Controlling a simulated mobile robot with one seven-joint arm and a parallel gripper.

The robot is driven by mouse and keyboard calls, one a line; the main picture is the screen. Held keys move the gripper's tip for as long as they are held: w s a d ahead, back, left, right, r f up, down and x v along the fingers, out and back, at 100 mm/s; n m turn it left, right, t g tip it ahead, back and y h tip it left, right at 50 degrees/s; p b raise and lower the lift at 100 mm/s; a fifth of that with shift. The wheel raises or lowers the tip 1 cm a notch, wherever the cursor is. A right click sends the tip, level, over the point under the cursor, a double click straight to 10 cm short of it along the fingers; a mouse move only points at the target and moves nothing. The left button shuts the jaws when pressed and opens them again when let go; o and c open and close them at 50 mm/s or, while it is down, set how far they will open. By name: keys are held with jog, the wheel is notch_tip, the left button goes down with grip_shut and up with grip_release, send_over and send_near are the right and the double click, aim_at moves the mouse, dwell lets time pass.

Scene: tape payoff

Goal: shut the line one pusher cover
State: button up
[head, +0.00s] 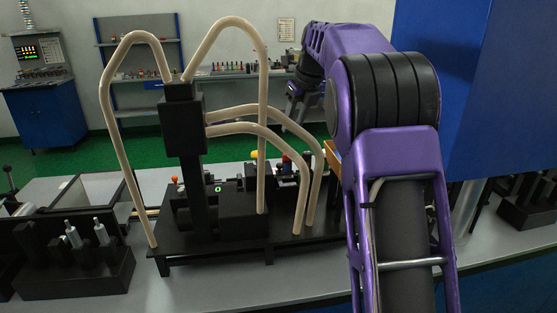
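A black tape machine (190,240) with a tall column and several thick beige tubes stands on the grey bench. No part of it can be clearly told as the line one pusher cover, and whether a cover stands open or shut does not show. My gripper (291,118) is above and behind the machine's right side, small and dark, partly behind a beige tube. It is clear of the bench. Its fingers are too small and dark to tell their opening. My purple arm hides part of the machine's right side.
The looping tubes (242,127) stand between my viewpoint and the gripper. A yellow knob (254,154), a red knob (286,158) and an orange knob (174,179) show on the machine. Another black fixture (75,262) is at left. A blue panel (490,80) fills the upper right.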

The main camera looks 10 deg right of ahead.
aim_at(280, 165)
jog(key=b+x, duration=0.1)
jog(key=x, duration=1.4)
jog(key=shift+f, duration=0.2)
grip_shut()
dwell(0.6)
